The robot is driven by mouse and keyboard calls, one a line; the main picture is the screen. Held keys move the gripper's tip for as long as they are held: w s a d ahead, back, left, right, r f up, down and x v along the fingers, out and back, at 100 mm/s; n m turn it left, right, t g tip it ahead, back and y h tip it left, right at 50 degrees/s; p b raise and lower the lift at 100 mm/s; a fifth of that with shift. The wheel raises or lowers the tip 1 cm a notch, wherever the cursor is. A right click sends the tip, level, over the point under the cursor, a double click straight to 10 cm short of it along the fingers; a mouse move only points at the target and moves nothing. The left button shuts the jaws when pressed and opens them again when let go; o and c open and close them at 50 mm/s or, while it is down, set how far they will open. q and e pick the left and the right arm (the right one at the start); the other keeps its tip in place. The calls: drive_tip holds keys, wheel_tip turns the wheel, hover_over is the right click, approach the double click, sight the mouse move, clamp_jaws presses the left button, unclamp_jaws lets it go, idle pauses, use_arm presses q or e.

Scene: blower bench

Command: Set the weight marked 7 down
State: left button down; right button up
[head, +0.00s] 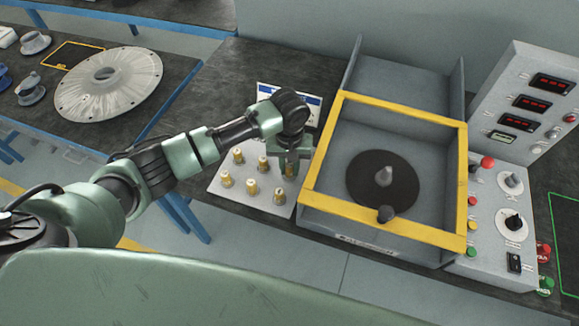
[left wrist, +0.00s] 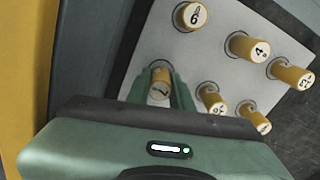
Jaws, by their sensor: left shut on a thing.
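The weight marked 7 (left wrist: 161,86) is a brass-coloured cylinder with a pale numbered top, seen in the left wrist view. My left gripper (left wrist: 160,92) is shut on it, one green finger on each side. In the head view, my left gripper (head: 290,165) points down at the right part of the pale weight plate (head: 240,200), beside the yellow-framed box. The weight is over or in the plate's corner area; its lower end is hidden, so I cannot tell whether it touches the plate. My right gripper is not in view.
Other brass weights stand in the plate, among them the 6 (left wrist: 191,15) and the 4 (left wrist: 246,46). Right of the plate is an open box with a yellow rim (head: 386,233) and a dark disc (head: 365,190) inside. A control panel (head: 500,215) stands further right.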

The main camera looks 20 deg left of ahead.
use_arm(q)
drive_tip(key=shift+f, duration=0.4)
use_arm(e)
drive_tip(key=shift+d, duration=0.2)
use_arm(q)
drive_tip(key=shift+f, duration=0.1)
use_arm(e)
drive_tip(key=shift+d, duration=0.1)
use_arm(q)
drive_tip(key=c, duration=1.2)
unclamp_jaws()
drive_tip(key=shift+f, duration=0.1)
drive_tip(key=shift+c, duration=0.2)
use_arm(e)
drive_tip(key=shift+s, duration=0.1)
use_arm(q)
wheel_tip(320, 180, up, 12)
drive_tip(key=shift+r+b, duration=0.2)
drive_tip(key=shift+b, duration=0.3)
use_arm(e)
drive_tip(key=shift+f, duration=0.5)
use_arm(q)
drive_tip(key=shift+f, duration=0.1)
